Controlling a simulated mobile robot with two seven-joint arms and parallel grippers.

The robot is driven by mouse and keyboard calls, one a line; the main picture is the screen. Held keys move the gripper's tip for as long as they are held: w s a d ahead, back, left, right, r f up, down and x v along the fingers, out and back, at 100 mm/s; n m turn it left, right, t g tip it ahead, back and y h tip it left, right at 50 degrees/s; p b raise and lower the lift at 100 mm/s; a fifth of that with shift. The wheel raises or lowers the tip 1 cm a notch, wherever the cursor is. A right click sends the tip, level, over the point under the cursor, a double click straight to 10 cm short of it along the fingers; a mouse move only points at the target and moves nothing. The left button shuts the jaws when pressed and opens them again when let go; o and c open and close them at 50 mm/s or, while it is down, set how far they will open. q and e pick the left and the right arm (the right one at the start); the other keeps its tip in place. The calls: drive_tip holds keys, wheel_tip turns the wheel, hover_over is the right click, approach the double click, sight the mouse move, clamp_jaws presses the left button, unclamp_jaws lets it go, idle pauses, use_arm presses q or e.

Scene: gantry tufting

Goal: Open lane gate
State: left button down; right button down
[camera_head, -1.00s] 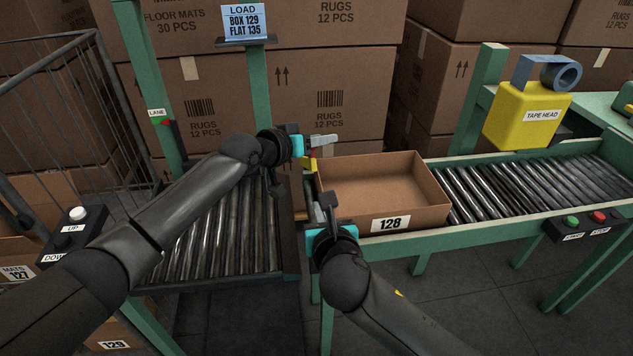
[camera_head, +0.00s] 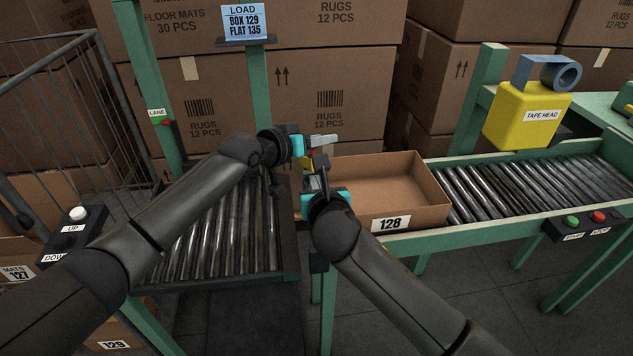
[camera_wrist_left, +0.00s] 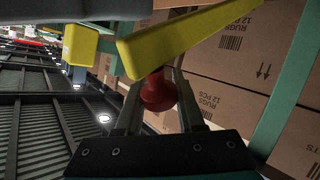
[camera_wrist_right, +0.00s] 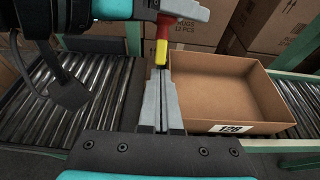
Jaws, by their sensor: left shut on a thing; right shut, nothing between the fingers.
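The lane gate is a yellow bar (camera_wrist_left: 190,42) with a red knob (camera_wrist_left: 158,92), seen close in the left wrist view. My left gripper (camera_head: 322,141) is shut on the red knob, with a finger on each side of it. In the right wrist view, the gate's yellow end (camera_wrist_right: 161,52) shows just beyond the tips of my right gripper (camera_wrist_right: 160,78). My right gripper is shut and empty, left of box 128 (camera_head: 403,212). In the head view, my grippers hide most of the gate; whether the right fingertips touch it I cannot tell.
Box 128 is open and empty on the right roller conveyor (camera_head: 520,180). Another roller bed (camera_head: 225,235) lies left of the gate. A yellow tape head (camera_head: 525,118) stands at right. An UP/DOWN button box (camera_head: 75,232) and wire cage (camera_head: 80,120) are at left.

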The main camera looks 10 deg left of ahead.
use_arm(q)
drive_tip(key=shift+a+f, duration=0.1)
drive_tip(key=shift+f, duration=0.1)
use_arm(e)
drive_tip(key=shift+r, duration=0.1)
use_arm(q)
drive_tip(key=shift+f, duration=0.25)
use_arm(e)
drive_tip(key=shift+w+a+r, duration=0.1)
drive_tip(key=shift+w+r, duration=0.25)
drive_tip(key=shift+r, duration=0.2)
drive_tip(key=shift+w+r, duration=0.35)
drive_tip(key=shift+r, duration=0.2)
use_arm(q)
drive_tip(key=c, duration=0.9)
unclamp_jaws()
drive_tip(key=shift+s, duration=0.1)
drive_tip(key=o, duration=0.4)
drive_tip(key=shift+r, duration=0.25)
use_arm(e)
drive_tip(key=shift+s+a+f, duration=0.1)
drive_tip(key=shift+f, duration=0.1)
